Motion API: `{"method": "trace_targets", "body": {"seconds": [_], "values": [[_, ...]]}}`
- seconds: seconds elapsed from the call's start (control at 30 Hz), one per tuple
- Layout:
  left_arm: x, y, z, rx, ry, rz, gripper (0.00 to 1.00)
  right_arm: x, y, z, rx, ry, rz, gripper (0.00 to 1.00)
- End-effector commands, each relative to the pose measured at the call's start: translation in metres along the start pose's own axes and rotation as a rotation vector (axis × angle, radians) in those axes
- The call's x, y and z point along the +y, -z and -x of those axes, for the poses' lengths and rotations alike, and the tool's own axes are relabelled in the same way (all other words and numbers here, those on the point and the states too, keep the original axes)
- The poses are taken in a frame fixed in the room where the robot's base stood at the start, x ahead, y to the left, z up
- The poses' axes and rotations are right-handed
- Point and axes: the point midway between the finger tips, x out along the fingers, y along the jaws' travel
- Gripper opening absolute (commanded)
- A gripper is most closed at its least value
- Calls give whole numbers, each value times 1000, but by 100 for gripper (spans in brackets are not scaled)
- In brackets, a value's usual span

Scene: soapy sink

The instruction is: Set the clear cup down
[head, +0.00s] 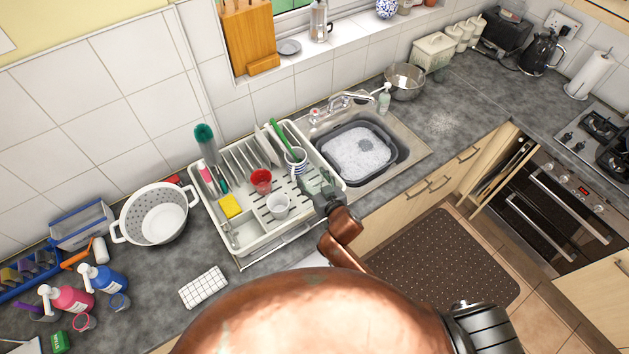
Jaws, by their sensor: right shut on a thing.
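My right gripper (323,189) is over the right front part of the white dish rack (246,252), left of the sink. It is shut on a clear cup (311,180), which is small, see-through and hard to make out against the rack. The gripper fingers partly hide it. I cannot tell whether the cup touches the rack. My left gripper is not in view.
The rack holds a red cup (261,181), a white cup (278,206), a yellow sponge (230,206) and upright plates. Right of it is the sink with a soapy grey basin (397,158). A white colander (130,236) stands left. Counter near the checked cloth (204,287) is partly free.

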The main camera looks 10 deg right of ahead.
Motion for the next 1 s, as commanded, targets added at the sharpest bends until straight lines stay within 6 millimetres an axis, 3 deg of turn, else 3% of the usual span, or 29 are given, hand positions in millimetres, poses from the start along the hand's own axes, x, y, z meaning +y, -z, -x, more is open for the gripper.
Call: {"method": "trace_targets", "body": {"seconds": [0.13,0.5,0.9,0.93,1.0], "values": [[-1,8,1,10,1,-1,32,9,-9,-10,0,-2,1,27],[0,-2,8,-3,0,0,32,14,-42,-27,0,-2,-1,27],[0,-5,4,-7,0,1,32,14,-48,-28,0,-2,-1,27],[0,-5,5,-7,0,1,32,14,-48,-28,-1,-2,-1,58],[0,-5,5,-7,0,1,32,14,-47,-28,-1,-2,-1,62]]}}
